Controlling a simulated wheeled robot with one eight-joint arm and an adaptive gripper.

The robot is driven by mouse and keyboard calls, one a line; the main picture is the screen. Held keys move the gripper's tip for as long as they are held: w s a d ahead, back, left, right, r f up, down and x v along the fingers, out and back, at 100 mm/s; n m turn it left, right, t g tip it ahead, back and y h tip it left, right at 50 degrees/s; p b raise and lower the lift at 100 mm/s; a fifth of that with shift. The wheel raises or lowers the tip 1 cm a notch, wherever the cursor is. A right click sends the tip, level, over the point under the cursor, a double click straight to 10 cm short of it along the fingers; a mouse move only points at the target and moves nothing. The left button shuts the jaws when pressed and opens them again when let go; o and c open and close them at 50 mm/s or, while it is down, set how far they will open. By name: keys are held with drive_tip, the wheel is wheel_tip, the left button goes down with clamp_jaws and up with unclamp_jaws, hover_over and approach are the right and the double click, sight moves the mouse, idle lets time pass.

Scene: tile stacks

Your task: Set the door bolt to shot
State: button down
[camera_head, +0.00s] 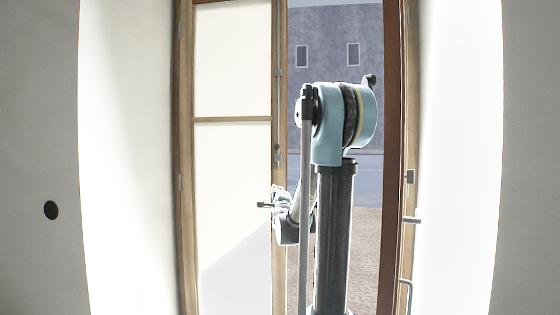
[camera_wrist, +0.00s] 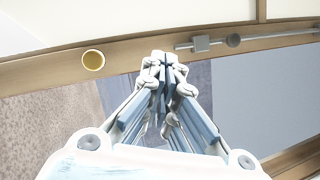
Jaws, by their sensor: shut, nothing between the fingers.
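The pale-panelled door leaf (camera_head: 233,160) with a wooden frame stands left of centre in the head view. The door bolt (camera_head: 277,110) looks like a thin grey upright rod with small fittings on the leaf's right stile. In the wrist view the bolt (camera_wrist: 200,45) shows as a grey rod with a square block and a round knob (camera_wrist: 233,40). My gripper (camera_wrist: 163,62) is shut and empty, its tips close to the stile, left of the block. Whether the tips touch the wood I cannot tell. In the head view my gripper (camera_head: 280,194) is partly hidden, below the bolt.
A round yellowish fitting (camera_wrist: 93,59) is on the wood in the wrist view. The doorway is open to paving and a grey building (camera_head: 330,40). A reddish-brown post (camera_head: 393,150) stands at the right.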

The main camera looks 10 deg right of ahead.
drive_tip(key=shift+w+d+r+m+t+h, duration=0.4)
drive_tip(key=shift+r+m+t+h, duration=0.4)
drive_tip(key=shift+m, duration=0.75)
drive_tip(key=shift+w+d+r+m+t+h, duration=0.35)
drive_tip(key=shift+d+r+m+t+h, duration=0.4)
drive_tip(key=shift+m, duration=0.85)
drive_tip(key=shift+w+d+r+m+t+h, duration=0.3)
drive_tip(key=shift+r+m+t+h, duration=0.25)
drive_tip(key=shift+m+h, duration=0.7)
drive_tip(key=shift+w+y, duration=0.1)
drive_tip(key=shift+y, duration=0.2)
drive_tip(key=shift+s+a+r+x, duration=0.15)
drive_tip(key=shift+a+r+x, duration=0.2)
drive_tip(key=shift+x, duration=1.8)
drive_tip(key=shift+s+a+r+x, duration=0.2)
drive_tip(key=shift+a+x, duration=0.2)
drive_tip(key=shift+x, duration=1.75)
drive_tip(key=shift+s+a+r+x, duration=0.1)
drive_tip(key=shift+a+r+x, duration=0.25)
drive_tip(key=shift+x, duration=1.75)
